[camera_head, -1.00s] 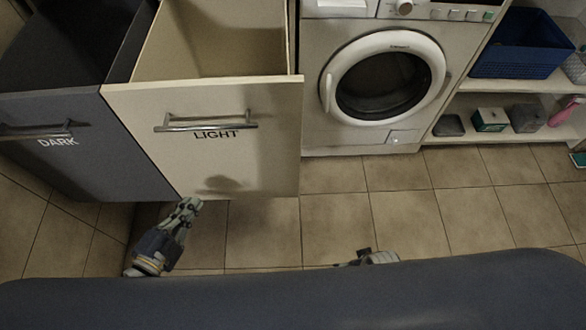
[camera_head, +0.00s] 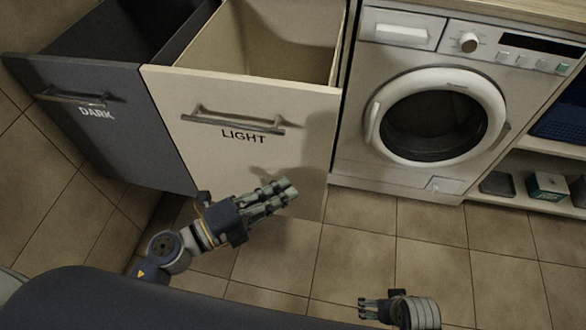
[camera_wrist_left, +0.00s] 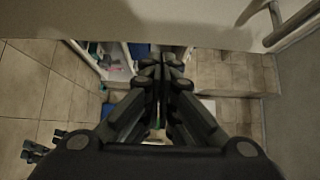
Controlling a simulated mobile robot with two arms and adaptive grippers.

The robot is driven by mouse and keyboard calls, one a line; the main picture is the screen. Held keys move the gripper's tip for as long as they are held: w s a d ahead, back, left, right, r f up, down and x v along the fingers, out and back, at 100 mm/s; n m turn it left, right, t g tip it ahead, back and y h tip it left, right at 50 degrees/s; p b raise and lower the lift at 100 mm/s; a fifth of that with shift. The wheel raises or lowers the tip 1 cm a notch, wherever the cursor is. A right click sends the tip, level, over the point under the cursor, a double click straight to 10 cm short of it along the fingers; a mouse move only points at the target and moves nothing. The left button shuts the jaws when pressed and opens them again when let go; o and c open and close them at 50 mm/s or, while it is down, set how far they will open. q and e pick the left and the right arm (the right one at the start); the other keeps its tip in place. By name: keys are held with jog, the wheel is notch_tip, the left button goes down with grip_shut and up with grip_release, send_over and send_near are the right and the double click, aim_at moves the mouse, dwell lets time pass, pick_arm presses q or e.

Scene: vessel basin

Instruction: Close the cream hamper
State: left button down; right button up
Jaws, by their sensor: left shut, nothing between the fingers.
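The cream hamper (camera_head: 170,95), marked LIGHT, is pulled out, and its open top shows an empty-looking inside. A metal bar handle (camera_head: 232,122) runs across its front. My left gripper (camera_head: 290,188) is shut and empty, in front of the lower part of the cream front. I cannot tell whether it touches the panel. In the left wrist view my left gripper (camera_wrist_left: 160,62) has its fingers together, with a pale panel across the top. My right gripper (camera_head: 362,308) shows at the bottom, low and away from the hamper; its jaw state is unclear.
The dark hamper (camera_head: 60,120), marked DARK, is also pulled out, to the left of the cream one. A white washing machine (camera_head: 350,160) stands to the right. Shelves with a blue basket (camera_head: 560,125) are at the far right. The tiled floor (camera_head: 440,240) in front is clear.

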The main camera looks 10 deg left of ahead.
aim_at(314, 161)
pick_arm(q)
jog(key=shift+w+d, duration=0.25)
jog(key=shift+w, duration=0.65)
jog(key=shift+w+d, duration=0.25)
jog(key=shift+w, duration=0.6)
jog(key=shift+w+d, duration=0.25)
jog(key=shift+w, duration=0.65)
pick_arm(e)
jog(key=shift+f, duration=0.35)
